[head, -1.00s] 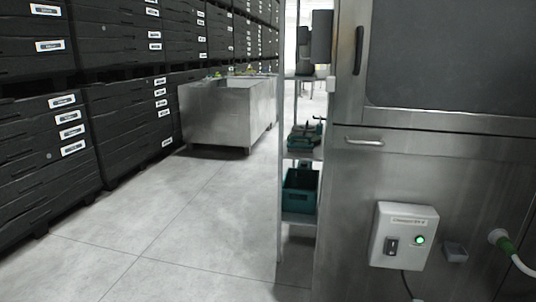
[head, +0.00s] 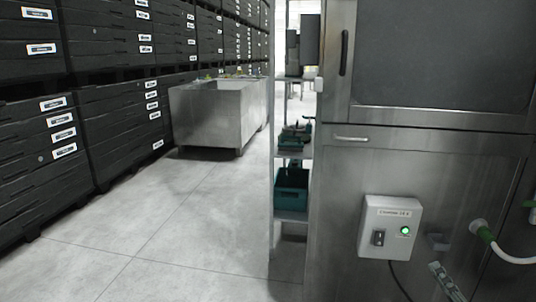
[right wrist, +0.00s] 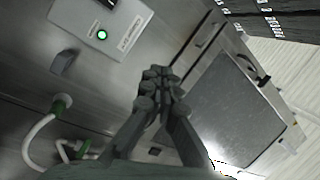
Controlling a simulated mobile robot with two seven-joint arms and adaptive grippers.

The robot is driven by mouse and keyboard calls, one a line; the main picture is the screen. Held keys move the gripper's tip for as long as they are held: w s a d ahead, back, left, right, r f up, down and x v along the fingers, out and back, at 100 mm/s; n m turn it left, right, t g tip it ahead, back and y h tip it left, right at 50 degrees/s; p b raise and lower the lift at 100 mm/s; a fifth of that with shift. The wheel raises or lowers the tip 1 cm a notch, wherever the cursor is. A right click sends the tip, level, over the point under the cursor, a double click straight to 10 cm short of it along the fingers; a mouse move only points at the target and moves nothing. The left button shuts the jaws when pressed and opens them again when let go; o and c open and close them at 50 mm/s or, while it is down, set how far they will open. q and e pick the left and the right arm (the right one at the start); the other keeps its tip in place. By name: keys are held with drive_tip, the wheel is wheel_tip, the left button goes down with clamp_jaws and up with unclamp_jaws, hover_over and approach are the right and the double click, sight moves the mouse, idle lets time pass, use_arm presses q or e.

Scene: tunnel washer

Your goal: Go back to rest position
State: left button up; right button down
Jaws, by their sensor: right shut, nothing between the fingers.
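My right gripper (right wrist: 158,80) is shut and empty in the right wrist view, its dark fingers together in front of the steel washer front. In the head view only a small part of it (head: 440,272) shows at the lower right, below the white control box (head: 390,228) with the lit green button. The control box also shows at the top left of the right wrist view (right wrist: 98,22). My left gripper is in neither view.
The steel washer (head: 430,165) fills the right side, with a white hose (head: 510,257) on a green-collared connector. A narrow shelf (head: 291,217) holds a teal crate (head: 291,188). A steel tub (head: 212,118) and stacked black crates (head: 45,150) stand left. The floor between is clear.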

drive_tip(key=s+a+f+n+g, duration=0.1)
drive_tip(key=s+f+n+g, duration=0.1)
drive_tip(key=f+n+g, duration=0.45)
drive_tip(key=s+a+f+n+g, duration=0.1)
drive_tip(key=s+f+n+g, duration=0.15)
drive_tip(key=f, duration=0.75)
drive_tip(key=s+d+f+n+g+h, duration=0.2)
drive_tip(key=s+f+n+g+h, duration=0.15)
drive_tip(key=s, duration=0.35)
drive_tip(key=s+d+f+n+g+h, duration=0.25)
drive_tip(key=s+f+n, duration=0.2)
drive_tip(key=s, duration=0.35)
drive_tip(key=s+a+f+m+y, duration=0.1)
drive_tip(key=a+f+y, duration=0.1)
drive_tip(key=a, duration=0.6)
drive_tip(key=s+a+f+m+g+y, duration=0.1)
drive_tip(key=s+a+f+m+y, duration=0.1)
drive_tip(key=a, duration=0.6)
drive_tip(key=shift+f+g, duration=0.3)
drive_tip(key=shift+f, duration=0.5)
